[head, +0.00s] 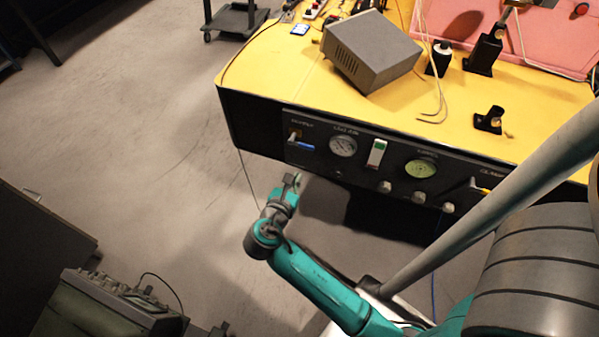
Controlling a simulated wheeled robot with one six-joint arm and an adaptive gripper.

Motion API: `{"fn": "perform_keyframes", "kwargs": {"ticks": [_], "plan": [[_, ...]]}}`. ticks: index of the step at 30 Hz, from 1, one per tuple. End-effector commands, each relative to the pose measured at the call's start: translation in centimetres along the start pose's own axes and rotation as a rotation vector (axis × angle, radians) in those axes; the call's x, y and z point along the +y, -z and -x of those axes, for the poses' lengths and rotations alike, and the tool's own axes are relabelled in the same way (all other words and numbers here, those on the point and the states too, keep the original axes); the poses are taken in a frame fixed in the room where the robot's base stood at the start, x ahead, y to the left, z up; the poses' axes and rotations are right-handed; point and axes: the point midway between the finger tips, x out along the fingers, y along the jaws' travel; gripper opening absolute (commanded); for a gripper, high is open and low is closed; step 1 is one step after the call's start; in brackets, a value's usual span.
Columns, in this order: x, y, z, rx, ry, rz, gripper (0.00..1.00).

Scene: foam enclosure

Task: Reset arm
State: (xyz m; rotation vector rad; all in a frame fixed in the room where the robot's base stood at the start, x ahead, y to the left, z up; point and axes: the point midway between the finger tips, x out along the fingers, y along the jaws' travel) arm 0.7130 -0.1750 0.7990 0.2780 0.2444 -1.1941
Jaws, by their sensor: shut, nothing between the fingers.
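My gripper (292,181) is at the end of my teal and grey arm, in the middle of the head view. It is shut and empty. It points up and away, just in front of the dark control panel (318,172) on the yellow bench's front. My arm runs from the lower right up to the left, bent at the wrist. No thing touches the gripper as far as I can see.
The yellow bench (290,80) carries a grey metal box (371,50), black holders and cables. Its front has gauges, knobs and switches. A green-grey device (95,305) stands lower left. A wheeled cart (235,20) stands at the back. Open floor (110,130) lies left.

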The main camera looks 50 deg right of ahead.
Motion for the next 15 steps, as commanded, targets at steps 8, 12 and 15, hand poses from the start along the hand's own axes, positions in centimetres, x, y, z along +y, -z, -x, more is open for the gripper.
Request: {"fn": "perform_keyframes", "kwargs": {"ticks": [8,12,15], "plan": [[-0.03,0.04,1.03,0.000,0.001,0.000,0.00],[-0.03,0.03,1.02,0.000,0.001,0.000,0.00],[-0.02,0.04,1.01,0.000,0.001,0.000,0.00]]}}
